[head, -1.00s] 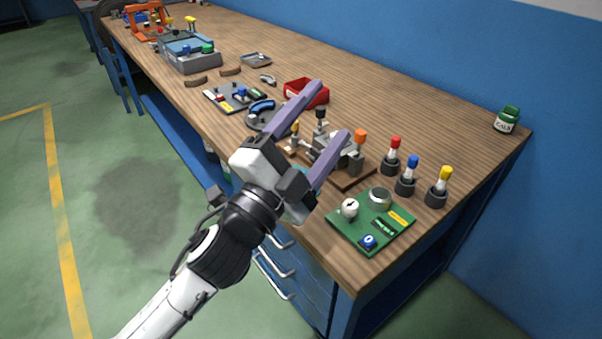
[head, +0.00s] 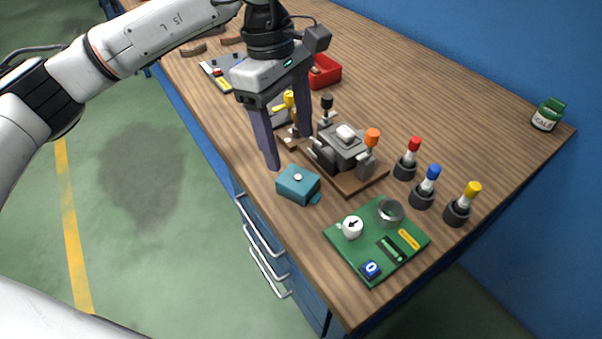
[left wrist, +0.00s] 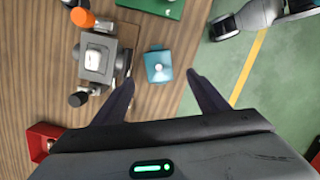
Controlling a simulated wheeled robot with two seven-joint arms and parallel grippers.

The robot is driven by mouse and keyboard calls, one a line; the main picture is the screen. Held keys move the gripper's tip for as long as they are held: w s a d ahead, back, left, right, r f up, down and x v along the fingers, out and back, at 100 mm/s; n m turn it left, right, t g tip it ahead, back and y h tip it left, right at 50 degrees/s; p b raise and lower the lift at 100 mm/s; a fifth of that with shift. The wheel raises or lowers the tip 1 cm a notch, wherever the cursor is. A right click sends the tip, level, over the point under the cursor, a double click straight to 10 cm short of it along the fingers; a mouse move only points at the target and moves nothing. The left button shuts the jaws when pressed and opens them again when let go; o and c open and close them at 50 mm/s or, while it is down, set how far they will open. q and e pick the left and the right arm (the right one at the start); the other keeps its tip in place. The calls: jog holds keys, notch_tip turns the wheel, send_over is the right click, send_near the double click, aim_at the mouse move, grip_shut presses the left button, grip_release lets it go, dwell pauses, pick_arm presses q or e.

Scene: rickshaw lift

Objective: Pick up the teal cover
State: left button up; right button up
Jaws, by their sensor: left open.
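The teal cover (head: 298,184) is a small block-like piece with a pale knob on top. It sits on the wooden bench near the front edge, left of the grey fixture (head: 343,148) on its brown board. My left gripper (head: 289,153) is open and empty, fingers pointing down, above and behind the cover in the head view. In the left wrist view the cover (left wrist: 159,66) lies just beyond the fingertips, roughly centred across the gap between them (left wrist: 161,79). The fingers look apart from it. My right gripper is not in view.
A green panel (head: 361,251) with a dial lies in front of the cover. Red, blue (head: 423,190) and yellow-topped tools stand in dark holders to the right. A red bin (head: 325,72) is behind the gripper. Bare wood lies along the front edge left of the cover.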

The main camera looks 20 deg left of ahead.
aim_at(297, 178)
pick_arm(q)
jog(key=shift+a+f, duration=0.15)
jog(key=shift+f, duration=0.25)
jog(key=f, duration=0.3)
jog(key=shift+s+d+f, duration=0.2)
jog(key=shift+d+f, duration=0.05)
jog(key=shift+d, duration=0.1)
jog(key=f, duration=0.2)
jog(key=f+p, duration=0.1)
jog(key=f, duration=0.2)
jog(key=shift+w+d+f, duration=0.15)
jog(key=shift+d+f, duration=0.2)
jog(key=shift+d, duration=0.05)
jog(key=c, duration=1.2)
jog(key=shift+c, duration=0.3)
jog(key=shift+r, duration=0.2)
